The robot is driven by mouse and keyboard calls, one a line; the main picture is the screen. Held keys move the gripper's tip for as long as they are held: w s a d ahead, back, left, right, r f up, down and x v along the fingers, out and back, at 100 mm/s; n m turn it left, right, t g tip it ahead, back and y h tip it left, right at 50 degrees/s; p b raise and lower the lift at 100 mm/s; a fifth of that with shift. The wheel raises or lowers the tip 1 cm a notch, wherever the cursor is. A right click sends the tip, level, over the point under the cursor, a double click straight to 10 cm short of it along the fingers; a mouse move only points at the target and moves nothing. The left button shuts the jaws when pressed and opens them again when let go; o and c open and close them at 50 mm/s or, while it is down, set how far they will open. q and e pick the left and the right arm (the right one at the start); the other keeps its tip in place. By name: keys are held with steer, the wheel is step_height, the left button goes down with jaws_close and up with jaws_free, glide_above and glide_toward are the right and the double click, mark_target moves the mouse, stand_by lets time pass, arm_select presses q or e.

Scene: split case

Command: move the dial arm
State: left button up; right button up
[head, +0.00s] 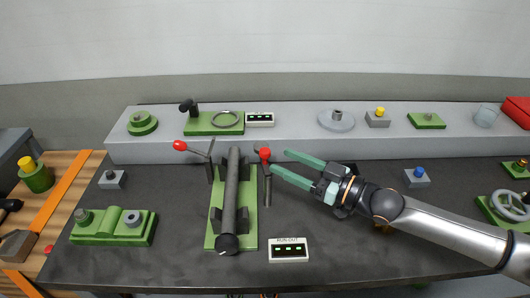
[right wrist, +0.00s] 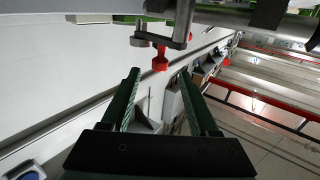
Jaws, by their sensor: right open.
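A dark shaft (head: 235,190) lies lengthwise on a green base (head: 247,236) in the middle of the table. Two grey arms with red knobs stand beside it: one knob (head: 180,145) at left, the other (head: 264,154) at right; I cannot tell which is called the dial arm. My right gripper (head: 280,161) is open, with green fingers, just right of the right knob. In the right wrist view, a red knob (right wrist: 160,62) on a grey link (right wrist: 171,30) shows just beyond the gap between the open fingertips (right wrist: 158,76). My left gripper is not in view.
A white run-out readout (head: 288,250) stands in front of the shaft. A green block (head: 113,236) lies at left and a handwheel (head: 508,206) at far right. The rear grey shelf (head: 290,147) carries several fixtures. Dark tabletop between readout and handwheel is mostly clear.

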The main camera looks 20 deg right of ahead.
mark_target(265, 150)
steer(key=shift+x, duration=3.2)
steer(key=shift+c, duration=0.3)
jaws_close()
